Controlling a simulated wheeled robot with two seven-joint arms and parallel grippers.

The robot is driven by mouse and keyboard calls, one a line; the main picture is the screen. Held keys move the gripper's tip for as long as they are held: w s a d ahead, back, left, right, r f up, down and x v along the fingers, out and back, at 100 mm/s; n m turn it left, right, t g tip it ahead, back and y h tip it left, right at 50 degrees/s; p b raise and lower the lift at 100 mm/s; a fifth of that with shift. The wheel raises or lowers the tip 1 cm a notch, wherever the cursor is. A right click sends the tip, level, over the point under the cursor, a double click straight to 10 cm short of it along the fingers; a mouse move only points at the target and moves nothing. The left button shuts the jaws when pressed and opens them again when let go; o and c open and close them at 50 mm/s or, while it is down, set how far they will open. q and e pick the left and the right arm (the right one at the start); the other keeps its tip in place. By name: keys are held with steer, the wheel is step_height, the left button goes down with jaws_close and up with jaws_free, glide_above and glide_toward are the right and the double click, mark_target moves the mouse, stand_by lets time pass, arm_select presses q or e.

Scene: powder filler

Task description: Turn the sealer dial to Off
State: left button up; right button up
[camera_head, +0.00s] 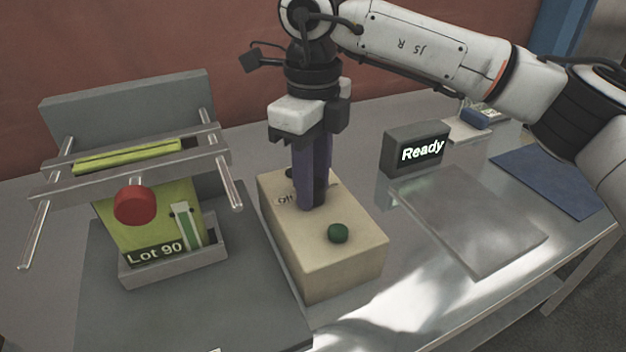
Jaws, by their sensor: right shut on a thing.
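The sealer dial (318,187) is a dark knob on top of a beige box (340,265), mostly hidden behind my gripper's fingers. My right gripper (312,195) points straight down over the box, its purple fingers shut on the dial. Part of a printed label shows on the box top just left of the fingers, but I cannot read the dial's setting. A green round button (338,233) sits on the box top nearer the front. My left gripper is not in view.
A dark display reading "Ready" (416,149) stands at right.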

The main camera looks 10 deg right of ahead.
steer(key=n, duration=0.5)
steer(key=shift+r+n, duration=0.1)
steer(key=shift+n, duration=0.2)
steer(key=n, duration=0.5)
steer(key=shift+n, duration=0.3)
steer(key=o, duration=1)
steer(key=shift+o, duration=0.2)
step_height(320, 180, up, 10)
steer(key=shift+r, duration=0.15)
